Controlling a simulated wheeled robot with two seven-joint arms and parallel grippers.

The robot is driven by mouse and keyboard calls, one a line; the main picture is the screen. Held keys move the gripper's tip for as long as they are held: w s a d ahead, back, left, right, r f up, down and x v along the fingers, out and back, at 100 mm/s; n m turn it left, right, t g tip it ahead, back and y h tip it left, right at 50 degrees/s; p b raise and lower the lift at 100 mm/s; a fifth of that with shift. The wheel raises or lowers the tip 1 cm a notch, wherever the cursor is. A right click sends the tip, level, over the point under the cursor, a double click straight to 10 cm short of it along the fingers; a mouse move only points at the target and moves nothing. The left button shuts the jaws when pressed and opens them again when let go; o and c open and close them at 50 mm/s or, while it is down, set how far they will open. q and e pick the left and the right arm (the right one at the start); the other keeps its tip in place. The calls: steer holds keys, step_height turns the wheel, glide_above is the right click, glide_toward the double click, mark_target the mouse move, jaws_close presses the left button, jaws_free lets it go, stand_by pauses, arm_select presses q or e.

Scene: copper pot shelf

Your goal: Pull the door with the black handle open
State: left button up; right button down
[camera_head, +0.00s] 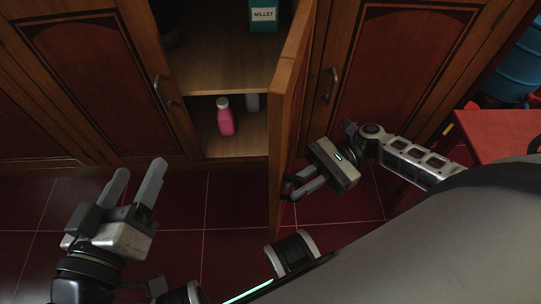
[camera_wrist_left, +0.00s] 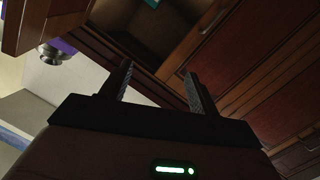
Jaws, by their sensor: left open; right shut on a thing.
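The wooden cabinet door (camera_head: 288,105) stands swung out towards me in the head view, seen nearly edge-on, with the cabinet's inside in view to its left. My right gripper (camera_head: 290,188) is at the door's right-hand face near its free edge. It is shut on what looks like the black handle, which its fingers mostly hide. My left gripper (camera_head: 141,178) is open and empty over the floor at lower left, apart from the door. Its two fingers also show spread in the left wrist view (camera_wrist_left: 158,75), with nothing between them.
A pink bottle (camera_head: 225,117) stands on the cabinet's lower shelf, and a teal MILLET box (camera_head: 264,16) on the upper shelf. Closed doors with metal handles (camera_head: 161,92) (camera_head: 332,86) flank the opening. A red table (camera_head: 505,135) stands at right. The dark red tiled floor (camera_head: 235,215) is clear.

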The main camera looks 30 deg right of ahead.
arm_select(q)
steer(key=shift+s+a+f+p, duration=0.25)
steer(key=shift+s+f+p, duration=0.1)
steer(key=shift+s+f, duration=0.15)
arm_select(e)
steer(key=shift+s+d, duration=0.45)
steer(key=shift+d, duration=0.35)
steer(key=shift+s+d, duration=0.4)
steer(key=shift+d, duration=0.35)
arm_select(q)
steer(key=shift+r, duration=0.1)
arm_select(e)
steer(key=c, duration=1.8)
jaws_free()
steer(key=shift+c, duration=0.2)
arm_select(q)
steer(key=shift+r, duration=0.1)
